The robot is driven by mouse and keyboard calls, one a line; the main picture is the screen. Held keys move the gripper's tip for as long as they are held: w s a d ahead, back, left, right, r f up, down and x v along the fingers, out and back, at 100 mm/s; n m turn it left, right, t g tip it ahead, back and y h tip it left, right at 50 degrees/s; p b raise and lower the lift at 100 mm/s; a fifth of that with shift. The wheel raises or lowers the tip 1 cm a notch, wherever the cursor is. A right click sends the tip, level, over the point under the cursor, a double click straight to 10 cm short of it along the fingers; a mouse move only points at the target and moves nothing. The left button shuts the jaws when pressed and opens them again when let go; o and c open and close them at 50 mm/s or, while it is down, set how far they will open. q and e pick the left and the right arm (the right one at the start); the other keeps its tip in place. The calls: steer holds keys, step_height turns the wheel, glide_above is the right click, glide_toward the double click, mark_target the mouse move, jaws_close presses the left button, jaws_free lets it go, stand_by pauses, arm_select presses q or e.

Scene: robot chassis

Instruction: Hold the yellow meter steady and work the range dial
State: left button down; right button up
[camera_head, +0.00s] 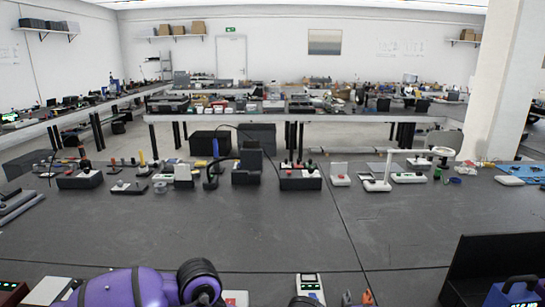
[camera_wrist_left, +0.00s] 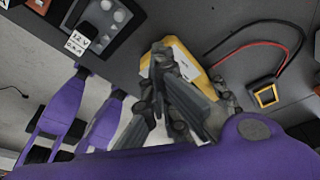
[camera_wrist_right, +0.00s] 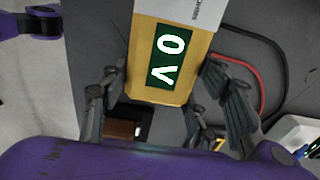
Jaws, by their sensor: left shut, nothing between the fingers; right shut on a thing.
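The yellow meter (camera_wrist_right: 172,88) is between the fingers of my right gripper (camera_wrist_right: 164,80), which is shut on it. Its green screen (camera_wrist_right: 168,56) reads "0 V", and a pale panel (camera_wrist_right: 195,12) lies beyond the screen. In the left wrist view the meter's yellow edge (camera_wrist_left: 203,80) and white panel (camera_wrist_left: 185,58) show behind my left gripper (camera_wrist_left: 160,62). That gripper is shut and empty, its fingertips close over or beside the meter; I cannot tell if they touch it. The range dial cannot be made out. Neither gripper's fingers show clearly in the head view.
Red and black leads (camera_wrist_left: 262,28) lie beside the meter, near a small yellow-framed square (camera_wrist_left: 265,95). A black box (camera_wrist_left: 95,28) with a "12 V" label stands left of it. In the head view the dark tabletop (camera_head: 230,225) is clear in the middle; devices line its far edge.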

arm_select(q)
steer(key=shift+w+d+f, duration=0.1)
steer(key=shift+w+d, duration=0.05)
steer(key=shift+w, duration=0.05)
stand_by(0.4)
steer(key=shift+w+d, duration=0.2)
steer(key=shift+w, duration=0.2)
steer(key=shift+w+d, duration=0.3)
steer(key=shift+w, duration=0.05)
steer(key=shift+w, duration=0.15)
steer(key=shift+w+a, duration=0.2)
steer(key=d+v, duration=0.1)
steer(key=v, duration=0.5)
steer(key=shift+s, duration=0.35)
